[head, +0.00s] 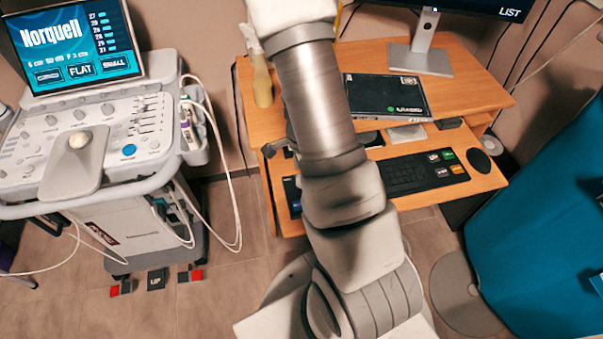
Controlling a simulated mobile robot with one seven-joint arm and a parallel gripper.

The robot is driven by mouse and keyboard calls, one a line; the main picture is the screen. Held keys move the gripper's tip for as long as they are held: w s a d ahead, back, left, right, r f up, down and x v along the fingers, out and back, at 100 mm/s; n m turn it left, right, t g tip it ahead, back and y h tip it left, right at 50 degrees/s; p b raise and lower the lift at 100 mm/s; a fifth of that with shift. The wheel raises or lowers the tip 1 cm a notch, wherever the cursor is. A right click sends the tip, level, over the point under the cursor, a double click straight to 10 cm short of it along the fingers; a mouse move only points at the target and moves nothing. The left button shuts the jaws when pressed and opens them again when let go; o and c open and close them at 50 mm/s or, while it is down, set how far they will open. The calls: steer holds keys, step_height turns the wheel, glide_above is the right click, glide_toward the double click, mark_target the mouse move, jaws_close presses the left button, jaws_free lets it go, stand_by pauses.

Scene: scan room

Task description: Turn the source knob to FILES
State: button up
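I cannot pick out a knob labelled source or the word FILES. The monitor (468,5) at the top right is cut off by the frame and reads LIST. Below it, a keyboard (410,174) with a few coloured keys lies on the desk's lower shelf. The ultrasound console (45,185) at the left carries several small grey knobs and one blue knob (129,150); their labels are too small to read. Its screen (70,45) reads Norquell and FLAT. My arm rises through the middle and leaves the top edge, so my gripper is out of view. The arm hides part of the desk.
The wooden desk (470,85) holds a black box (388,97) and a pale bottle (261,80). Cables hang from the console. Pedals (156,280) lie on the floor below it. A blue covered surface (540,220) fills the right. Tiled floor (235,215) shows between console and desk.

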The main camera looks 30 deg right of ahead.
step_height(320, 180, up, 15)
steer(key=p, duration=0.5)
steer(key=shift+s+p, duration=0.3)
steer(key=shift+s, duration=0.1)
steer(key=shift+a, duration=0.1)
